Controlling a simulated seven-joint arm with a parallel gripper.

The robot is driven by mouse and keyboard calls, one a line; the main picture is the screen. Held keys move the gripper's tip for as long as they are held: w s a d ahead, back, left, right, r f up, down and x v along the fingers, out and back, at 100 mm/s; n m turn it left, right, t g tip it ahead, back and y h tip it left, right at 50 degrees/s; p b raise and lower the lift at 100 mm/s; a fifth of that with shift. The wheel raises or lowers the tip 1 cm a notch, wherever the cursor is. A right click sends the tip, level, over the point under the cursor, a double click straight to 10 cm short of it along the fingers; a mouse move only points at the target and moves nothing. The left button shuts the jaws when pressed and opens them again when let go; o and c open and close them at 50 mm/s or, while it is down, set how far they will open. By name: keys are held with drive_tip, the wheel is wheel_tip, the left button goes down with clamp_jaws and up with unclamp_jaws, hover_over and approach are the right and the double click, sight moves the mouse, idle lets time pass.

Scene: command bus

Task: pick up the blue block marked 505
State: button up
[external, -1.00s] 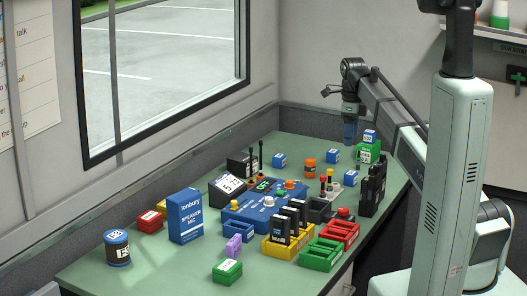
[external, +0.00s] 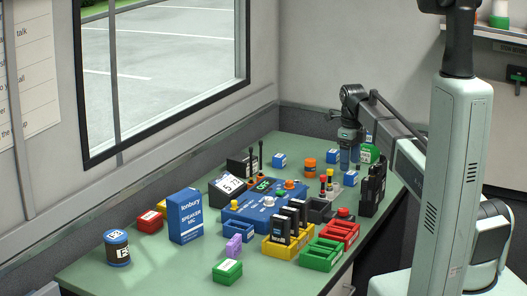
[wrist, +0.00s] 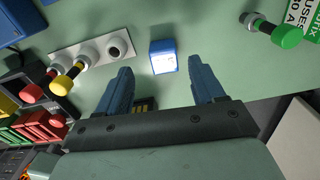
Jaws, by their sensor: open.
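A blue block (wrist: 163,57) with a white label lies on the green table in the wrist view, ahead of and between my gripper's fingertips. Its number is too small to read. In the external view, similar blue blocks stand at the back left (external: 279,159), beside my gripper (external: 333,156), nearer the front (external: 350,178) and on the green box (external: 369,136). I cannot read which is 505. My gripper (external: 349,167) points down low over the table's right part; in the wrist view its fingers (wrist: 162,85) are spread with nothing held.
Black radios (external: 372,190) and an orange jar (external: 309,165) stand nearby. Bare table surrounds the block.

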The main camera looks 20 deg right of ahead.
sight(351, 173)
drive_tip(key=shift+d+f, duration=0.2)
drive_tip(key=shift+f, duration=1.2)
drive_tip(key=shift+d+f, duration=0.15)
drive_tip(key=shift+f, duration=1.2)
drive_tip(key=c, duration=1.1)
drive_tip(key=shift+o, duration=0.2)
